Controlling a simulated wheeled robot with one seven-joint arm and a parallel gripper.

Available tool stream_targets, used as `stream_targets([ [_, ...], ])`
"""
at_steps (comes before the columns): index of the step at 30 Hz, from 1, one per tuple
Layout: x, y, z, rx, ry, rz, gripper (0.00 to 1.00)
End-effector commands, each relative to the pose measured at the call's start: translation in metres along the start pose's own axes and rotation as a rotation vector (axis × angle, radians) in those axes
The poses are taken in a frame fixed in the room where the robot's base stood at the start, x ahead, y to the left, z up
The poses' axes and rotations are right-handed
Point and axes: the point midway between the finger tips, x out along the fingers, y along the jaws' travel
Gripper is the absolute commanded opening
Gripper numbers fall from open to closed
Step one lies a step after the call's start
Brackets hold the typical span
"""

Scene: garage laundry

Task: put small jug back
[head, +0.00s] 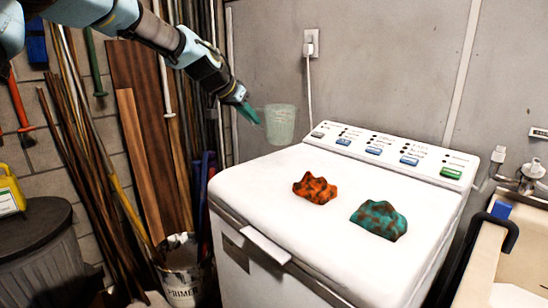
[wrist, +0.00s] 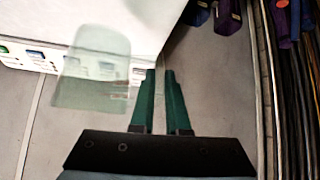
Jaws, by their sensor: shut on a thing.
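The small jug (head: 281,124) is a translucent, pale greenish cup. In the head view it hangs upright in the air near the back left corner of the white washing machine's top. My gripper (head: 248,112) reaches in from the upper left, its green fingers at the jug's left side. In the wrist view the jug (wrist: 92,70) lies left of my gripper (wrist: 160,76), whose fingers are almost together. My gripper is shut on the jug, seemingly by a thin part at its side; the exact contact is hard to see.
The white washer (head: 310,238) holds an orange mottled lump (head: 315,188) and a teal mottled lump (head: 379,220); its back left top is bare. Its control panel (head: 395,150) runs along the back. Planks and poles (head: 150,130) lean at left, beside a primer bucket (head: 182,275). A sink (head: 520,260) stands right.

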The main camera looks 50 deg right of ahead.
Motion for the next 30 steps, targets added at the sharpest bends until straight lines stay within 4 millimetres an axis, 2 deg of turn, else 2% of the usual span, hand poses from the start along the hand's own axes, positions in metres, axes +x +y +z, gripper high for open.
stream_targets([
  [6, 0.026, -0.001, 0.028, -0.003, -0.003, 0.002, 0.0],
  [13, 0.04, -0.002, 0.041, -0.003, -0.002, 0.0, 0.0],
  [18, 0.056, -0.003, 0.058, -0.004, -0.003, 0.001, 0.0],
  [29, 0.062, -0.003, 0.063, -0.001, 0.0, -0.001, 0.0],
  [30, 0.062, -0.003, 0.063, -0.001, 0.0, -0.001, 0.16],
])
